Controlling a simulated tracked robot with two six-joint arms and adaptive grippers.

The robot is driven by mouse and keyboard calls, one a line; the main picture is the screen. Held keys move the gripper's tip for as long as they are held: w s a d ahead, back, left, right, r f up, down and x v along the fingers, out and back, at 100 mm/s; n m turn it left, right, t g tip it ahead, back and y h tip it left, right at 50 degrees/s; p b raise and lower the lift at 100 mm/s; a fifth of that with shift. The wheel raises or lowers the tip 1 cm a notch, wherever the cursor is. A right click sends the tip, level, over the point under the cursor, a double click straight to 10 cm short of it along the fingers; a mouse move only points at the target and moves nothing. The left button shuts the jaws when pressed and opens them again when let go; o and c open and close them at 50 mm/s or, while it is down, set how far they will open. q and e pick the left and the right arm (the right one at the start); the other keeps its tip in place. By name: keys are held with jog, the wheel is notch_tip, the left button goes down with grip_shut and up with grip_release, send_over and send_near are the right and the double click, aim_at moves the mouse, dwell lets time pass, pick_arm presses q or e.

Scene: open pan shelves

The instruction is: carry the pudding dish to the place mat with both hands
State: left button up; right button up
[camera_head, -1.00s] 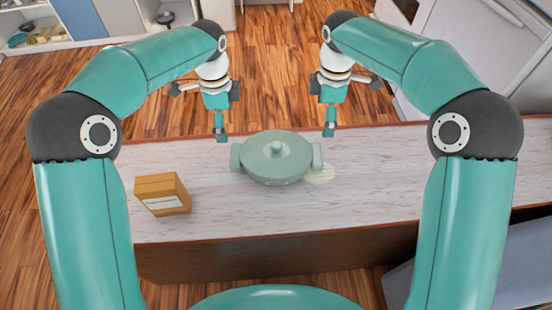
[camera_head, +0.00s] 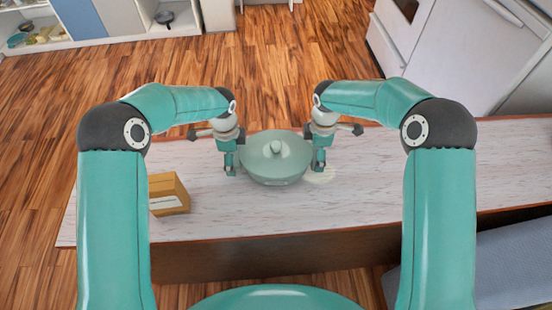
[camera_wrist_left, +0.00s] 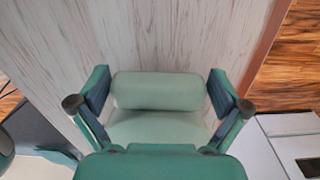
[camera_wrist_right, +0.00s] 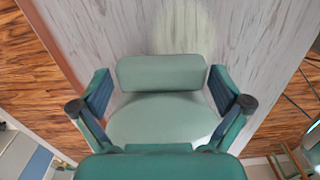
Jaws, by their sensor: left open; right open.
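The pudding dish (camera_head: 275,165) is a pale green round lidded pot with a knob on top, standing on the whitish wooden counter (camera_head: 370,190). My left gripper (camera_head: 230,170) is at its left handle. In the left wrist view that handle (camera_wrist_left: 160,91) lies between my open fingers (camera_wrist_left: 160,98). My right gripper (camera_head: 319,168) is at its right handle. In the right wrist view that handle (camera_wrist_right: 162,72) lies between my open fingers (camera_wrist_right: 160,98). A pale round patch (camera_head: 321,176), perhaps the place mat, lies right of the dish, partly hidden.
The counter's right part is clear. White shelves (camera_head: 95,25) stand at the back left and a white appliance (camera_head: 450,50) at the back right.

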pick_arm(q)
jog(key=shift+f, duration=0.35)
pick_arm(e)
jog(key=shift+f, duration=0.35)
pick_arm(q)
jog(key=c, duration=1.5)
pick_arm(e)
jog(key=c, duration=1.5)
pick_arm(q)
jog(key=shift+w+r, duration=0.1)
jog(key=shift+r, duration=0.05)
pick_arm(e)
jog(key=shift+o, duration=0.2)
jog(key=shift+r, duration=0.15)
